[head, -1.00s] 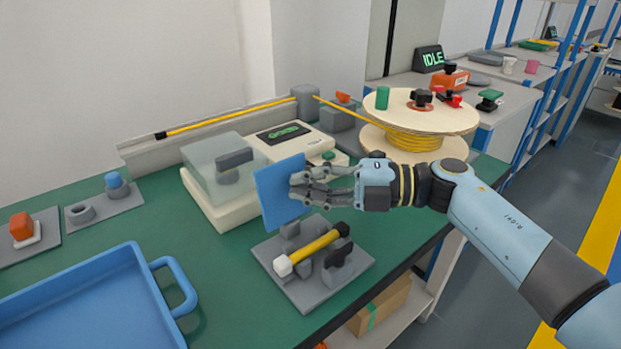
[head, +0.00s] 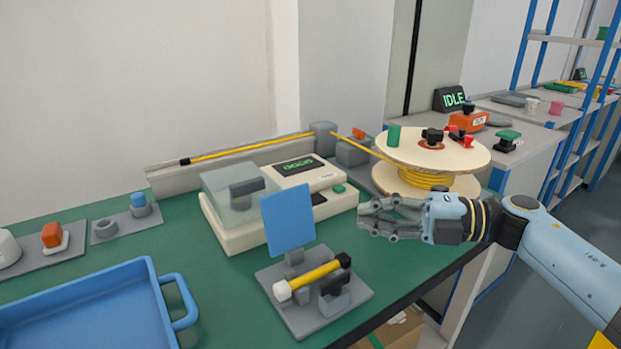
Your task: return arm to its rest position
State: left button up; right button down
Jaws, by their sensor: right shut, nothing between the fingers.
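My right gripper (head: 366,217) is shut and empty. It hangs over the right part of the green bench, to the right of the blue upright panel (head: 288,218) and apart from it in the picture. The panel stands on a grey fixture (head: 318,312) that also carries a yellow cable piece (head: 316,275) with a white end and a black end. My right arm comes in from the right edge. My left gripper is not in view.
A beige machine (head: 235,236) with a clear cover sits behind the panel. A wooden spool (head: 470,150) of yellow cable stands behind my right gripper. A blue tray (head: 170,278) lies at the front left. Small fixtures (head: 125,224) line the left side.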

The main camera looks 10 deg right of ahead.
jog(key=w+d+r+m+t+h, duration=0.3)
jog(key=d+r+m+t+h, duration=0.4)
jog(key=m+t, duration=0.5)
jog(key=s+d+f+m+g+h, duration=0.3)
jog(key=s+d+f+m+h, duration=0.25)
jog(key=m+h, duration=0.65)
jog(key=s+a+f+m+g+y, duration=0.1)
jog(key=s+a+f+m+g, duration=0.2)
jog(key=s, duration=0.5)
jog(key=s+a+f+m+g+y, duration=0.1)
jog(key=s+f+g, duration=0.2)
jog(key=s+g, duration=0.45)
jog(key=s+a+f+m+g, duration=0.1)
jog(key=s+f+g, duration=0.25)
jog(key=s, duration=0.55)
jog(key=s+d+f, duration=0.1)
jog(key=s+f, duration=0.1)
jog(key=f, duration=1.1)
jog(key=s+d+f, duration=0.1)
jog(key=f, duration=1.3)
jog(key=s+d+f+m+g, duration=0.1)
jog(key=s+f, duration=1.3)
jog(key=s, duration=0.4)
jog(key=shift+d+f+g, duration=0.15)
jog(key=shift+g, duration=0.15)
